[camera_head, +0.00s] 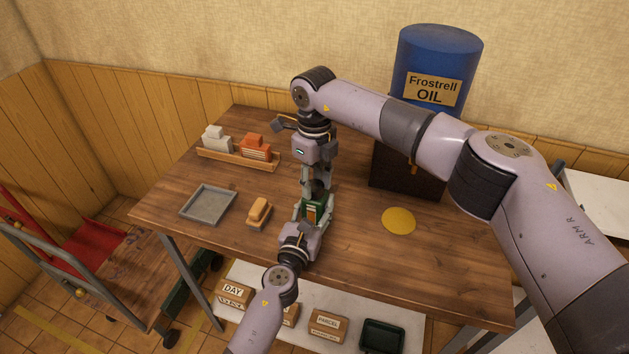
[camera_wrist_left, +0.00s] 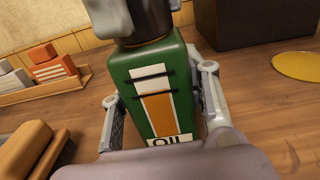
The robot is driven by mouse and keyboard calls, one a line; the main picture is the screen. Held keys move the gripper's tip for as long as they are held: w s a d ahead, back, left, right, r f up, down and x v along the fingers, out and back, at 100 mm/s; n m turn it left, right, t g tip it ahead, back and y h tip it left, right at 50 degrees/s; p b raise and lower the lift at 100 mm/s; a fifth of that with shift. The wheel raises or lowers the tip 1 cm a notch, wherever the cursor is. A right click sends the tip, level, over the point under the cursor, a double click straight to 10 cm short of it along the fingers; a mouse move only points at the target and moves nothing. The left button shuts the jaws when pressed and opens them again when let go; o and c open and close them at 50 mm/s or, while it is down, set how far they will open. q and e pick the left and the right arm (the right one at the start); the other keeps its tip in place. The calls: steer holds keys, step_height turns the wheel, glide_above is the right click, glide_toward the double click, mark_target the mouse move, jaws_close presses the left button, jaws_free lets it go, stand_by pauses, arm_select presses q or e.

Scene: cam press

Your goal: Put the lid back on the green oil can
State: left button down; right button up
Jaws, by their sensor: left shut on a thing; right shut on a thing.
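The green oil can (camera_head: 327,207) stands on the wooden table. In the left wrist view the can (camera_wrist_left: 158,80) shows an orange and white label reading OIL. My left gripper (camera_head: 312,217) is shut around its body, one finger on each side. A dark lid (camera_head: 318,187) is at the top of the can; it also shows in the left wrist view (camera_wrist_left: 150,22). My right gripper (camera_head: 318,180) comes down from above and is shut on the lid. Whether the lid is fully seated or just held against the top, I cannot tell.
A yellow disc (camera_head: 398,221) lies flat right of the can. A blue oil drum (camera_head: 436,60) stands on a dark box (camera_head: 405,178) behind. Left are a grey tray (camera_head: 208,190), an orange-brown block (camera_head: 258,209) and a wooden rack (camera_head: 210,153) of blocks. The right front table is clear.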

steer(key=m, duration=0.4)
steer(key=shift+m, duration=0.3)
steer(key=m, duration=0.6)
steer(key=shift+m, duration=0.3)
steer(key=m, duration=0.8)
steer(key=shift+d+m, duration=0.1)
steer(key=shift+m, duration=0.3)
steer(key=m, duration=1.3)
steer(key=o, duration=0.8)
